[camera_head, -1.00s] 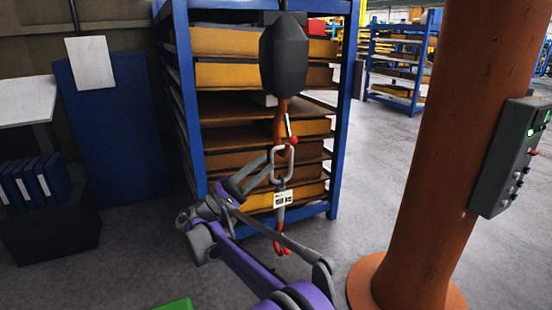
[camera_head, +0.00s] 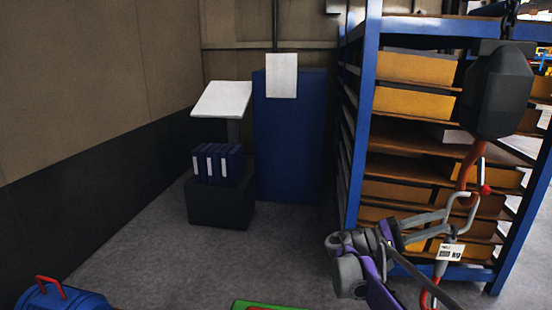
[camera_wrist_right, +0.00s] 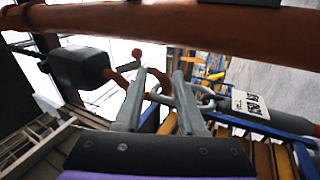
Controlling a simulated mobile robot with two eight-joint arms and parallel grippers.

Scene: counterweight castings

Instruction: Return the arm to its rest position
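My right gripper (camera_head: 446,222) reaches in from the bottom right of the head view, its fingers overlapping the hanging metal link (camera_head: 470,205) in the picture. In the right wrist view the two grey fingers of this gripper (camera_wrist_right: 161,75) stand apart, with nothing clearly clamped between them. The link (camera_wrist_right: 207,102) lies at the right finger, and I cannot tell whether they touch. My left gripper is not in view.
A dark hoist body (camera_head: 499,92) hangs above the link, in front of a blue rack (camera_head: 361,120) with orange trays. A blue cabinet (camera_head: 287,140) and a black box (camera_head: 220,203) with blue binders stand left. A blue toolbox (camera_head: 65,298) is bottom left.

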